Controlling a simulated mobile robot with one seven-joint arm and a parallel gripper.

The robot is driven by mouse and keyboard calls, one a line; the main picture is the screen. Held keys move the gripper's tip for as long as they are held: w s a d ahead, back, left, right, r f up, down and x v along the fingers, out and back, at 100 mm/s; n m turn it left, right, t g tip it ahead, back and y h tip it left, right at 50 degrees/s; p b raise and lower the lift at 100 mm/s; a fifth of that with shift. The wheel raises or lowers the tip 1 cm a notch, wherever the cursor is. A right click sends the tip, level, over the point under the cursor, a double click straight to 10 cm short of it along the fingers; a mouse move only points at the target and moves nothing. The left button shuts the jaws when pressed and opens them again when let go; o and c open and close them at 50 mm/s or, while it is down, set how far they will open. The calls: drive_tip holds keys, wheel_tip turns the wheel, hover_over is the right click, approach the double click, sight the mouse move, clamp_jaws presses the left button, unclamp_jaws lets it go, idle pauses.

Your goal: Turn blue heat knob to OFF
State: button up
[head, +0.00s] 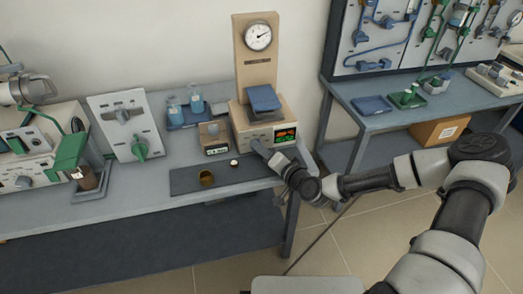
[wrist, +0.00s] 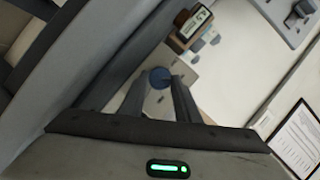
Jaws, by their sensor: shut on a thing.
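The blue heat knob (wrist: 160,77) shows as a small round disc between my fingertips in the wrist view. My gripper (wrist: 162,84) is shut on it, with one finger on each side. In the head view my gripper (head: 262,148) is at the lower front of the beige unit (head: 240,122), left of its lit display (head: 286,136). The knob is hidden behind my gripper there, and its marking cannot be read.
A round gauge (head: 258,37) stands above the unit on a beige panel. A second bench (head: 350,92) stands right.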

drive_tip(key=shift+r, duration=0.1)
drive_tip(key=shift+a+r+n+h+p, duration=0.1)
drive_tip(key=shift+n+h+p, duration=0.2)
drive_tip(key=shift+n+p, duration=0.3)
drive_tip(key=shift+s+a+n+h+p, duration=0.1)
drive_tip(key=shift+n+h+p, duration=0.5)
drive_tip(key=shift+n, duration=0.2)
drive_tip(key=n+h, duration=0.2)
drive_tip(key=n, duration=0.1)
drive_tip(key=shift+a+b, duration=0.15)
drive_tip(key=shift+b, duration=0.15)
drive_tip(key=shift+n+h, duration=0.3)
drive_tip(key=o, duration=0.8)
drive_tip(key=shift+c, duration=0.2)
drive_tip(key=shift+s+r, duration=0.1)
drive_tip(key=shift+s, duration=0.05)
